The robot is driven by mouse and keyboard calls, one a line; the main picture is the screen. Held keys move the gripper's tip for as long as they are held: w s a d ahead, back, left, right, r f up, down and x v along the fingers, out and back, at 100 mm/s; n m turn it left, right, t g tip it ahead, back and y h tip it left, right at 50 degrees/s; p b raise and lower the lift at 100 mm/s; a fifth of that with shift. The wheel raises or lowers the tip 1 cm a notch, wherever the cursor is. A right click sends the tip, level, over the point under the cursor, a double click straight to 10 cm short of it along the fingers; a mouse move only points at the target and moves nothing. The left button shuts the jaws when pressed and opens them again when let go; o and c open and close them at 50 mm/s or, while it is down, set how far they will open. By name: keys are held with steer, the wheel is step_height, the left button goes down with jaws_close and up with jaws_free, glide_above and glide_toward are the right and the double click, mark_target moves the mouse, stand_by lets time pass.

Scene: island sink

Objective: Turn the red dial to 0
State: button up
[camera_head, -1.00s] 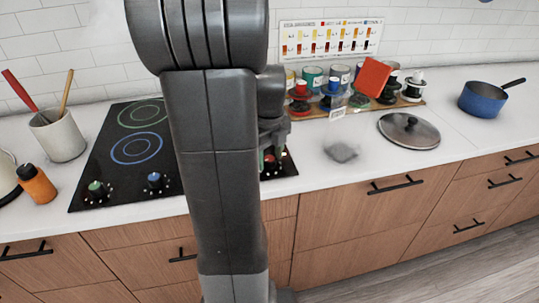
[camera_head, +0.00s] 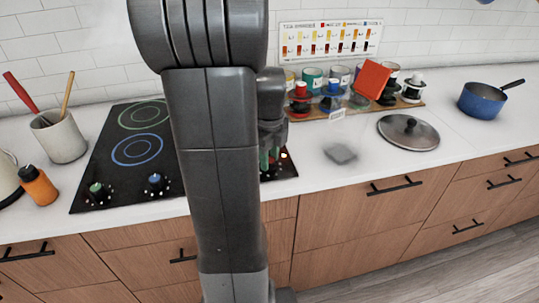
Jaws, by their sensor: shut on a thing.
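A black cooktop (camera_head: 92,160) is set in the white counter, with a green dial (camera_head: 96,190) and a blue dial (camera_head: 155,182) on its left front. My gripper (camera_head: 271,155) is low over the right front of the cooktop, partly behind my own arm. It is shut on the red dial (camera_head: 273,161), which is mostly hidden by the fingers and arm. The dial's pointer and number marks cannot be read. A small red glow shows just right of the fingers.
My arm hides the cooktop's middle. A wooden rack (camera_head: 318,112) with cups and spools stands behind right. A pan lid (camera_head: 408,131) and blue pot (camera_head: 482,99) are farther right. A utensil crock (camera_head: 59,137) and orange bottle (camera_head: 38,186) stand left.

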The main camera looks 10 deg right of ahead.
steer(key=n+p, duration=0.1)
steer(key=n, duration=0.4)
steer(key=shift+n, duration=0.3)
steer(key=n+p, duration=0.1)
steer(key=n, duration=0.5)
steer(key=n+p, duration=0.1)
steer(key=n, duration=0.4)
steer(key=shift+n, duration=0.4)
steer(key=n, duration=1)
steer(key=shift+n+p, duration=0.4)
steer(key=n, duration=1.1)
steer(key=shift+n, duration=0.4)
steer(key=n, duration=0.5)
steer(key=shift+p, duration=0.3)
steer(key=shift+n, duration=0.4)
